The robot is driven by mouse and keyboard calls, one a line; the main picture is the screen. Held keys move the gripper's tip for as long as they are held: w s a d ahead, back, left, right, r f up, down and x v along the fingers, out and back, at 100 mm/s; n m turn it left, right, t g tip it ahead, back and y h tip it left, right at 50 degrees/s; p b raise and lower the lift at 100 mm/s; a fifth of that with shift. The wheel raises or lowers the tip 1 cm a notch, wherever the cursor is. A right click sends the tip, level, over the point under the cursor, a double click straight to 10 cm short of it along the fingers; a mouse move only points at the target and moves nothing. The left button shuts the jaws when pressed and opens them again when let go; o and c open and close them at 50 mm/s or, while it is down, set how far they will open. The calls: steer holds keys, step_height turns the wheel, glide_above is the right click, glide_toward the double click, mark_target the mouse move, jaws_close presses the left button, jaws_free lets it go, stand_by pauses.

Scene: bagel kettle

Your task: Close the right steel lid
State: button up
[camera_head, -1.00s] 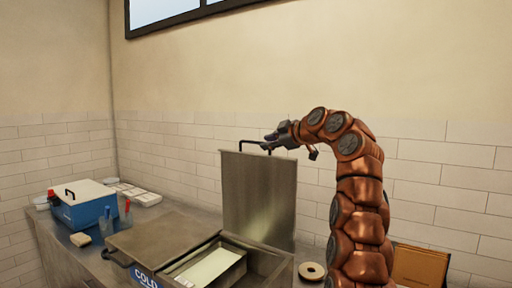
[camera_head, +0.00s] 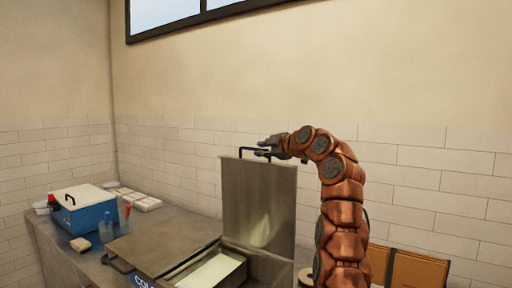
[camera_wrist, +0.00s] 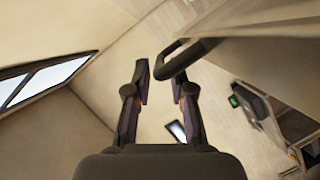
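The right steel lid (camera_head: 257,205) stands upright and open at the back of the steel unit. Its black handle (camera_head: 255,151) is on the top edge; in the wrist view the handle (camera_wrist: 183,58) is a dark loop close to the right fingertip. My gripper (camera_head: 264,147) is at the handle, at the top of the lid. In the wrist view my gripper (camera_wrist: 160,82) has its two fingers apart with nothing held between them. I cannot tell whether the right finger touches the handle.
The left lid (camera_head: 165,240) lies flat, beside an open well with a pale tray (camera_head: 215,270). A blue cooler (camera_head: 82,215) with a white top, cups and white packs (camera_head: 140,200) stand at the left. A brown board (camera_head: 415,268) is at the right. The tiled wall is close behind.

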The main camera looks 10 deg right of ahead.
steer(key=shift+p+x, duration=0.65)
steer(key=shift+x, duration=1)
steer(key=shift+c, duration=0.4)
jaws_close()
steer(key=shift+a, duration=0.1)
